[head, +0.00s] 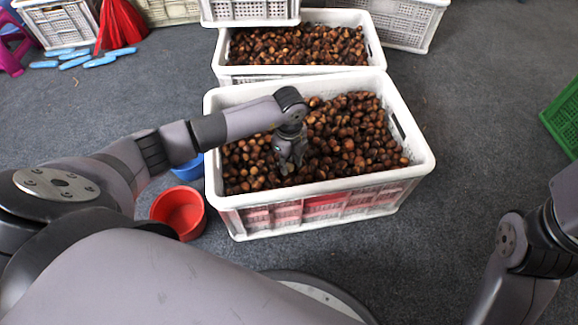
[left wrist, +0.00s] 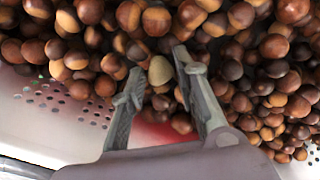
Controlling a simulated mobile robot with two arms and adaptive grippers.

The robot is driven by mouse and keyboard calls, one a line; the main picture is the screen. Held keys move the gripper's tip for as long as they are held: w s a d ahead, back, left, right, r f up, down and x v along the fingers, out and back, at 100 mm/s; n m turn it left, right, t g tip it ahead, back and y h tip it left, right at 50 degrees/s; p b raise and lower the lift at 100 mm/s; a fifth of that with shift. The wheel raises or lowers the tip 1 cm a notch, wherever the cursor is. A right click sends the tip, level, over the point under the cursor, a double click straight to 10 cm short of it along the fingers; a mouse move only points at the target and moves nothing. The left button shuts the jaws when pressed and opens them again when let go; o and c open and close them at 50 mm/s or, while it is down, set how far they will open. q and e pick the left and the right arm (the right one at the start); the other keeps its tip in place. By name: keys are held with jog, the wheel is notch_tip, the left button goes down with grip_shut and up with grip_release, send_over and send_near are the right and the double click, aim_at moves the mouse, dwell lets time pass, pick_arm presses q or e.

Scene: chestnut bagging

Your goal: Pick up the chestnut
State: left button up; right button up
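Many brown chestnuts (head: 345,135) fill a white perforated crate (head: 330,188) in the middle of the head view. My left gripper (head: 291,168) points down into this crate, low over the chestnuts. In the left wrist view its two fingers (left wrist: 155,84) are spread apart, with chestnuts (left wrist: 225,55) close beyond the tips. A pale tan chestnut (left wrist: 157,70) shows in the gap between the fingertips; I cannot tell whether either finger touches it. My right gripper is out of view; only part of my right arm shows at the right edge.
A second white crate of chestnuts (head: 300,72) stands behind the first. A red bowl (head: 180,211) and a blue container (head: 188,171) sit on the grey floor left of the front crate. A green crate (head: 564,118) is at the right edge. Floor right of the front crate is clear.

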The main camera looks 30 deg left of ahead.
pick_arm(q)
jog(key=c, duration=0.3)
jog(key=shift+c, duration=0.2)
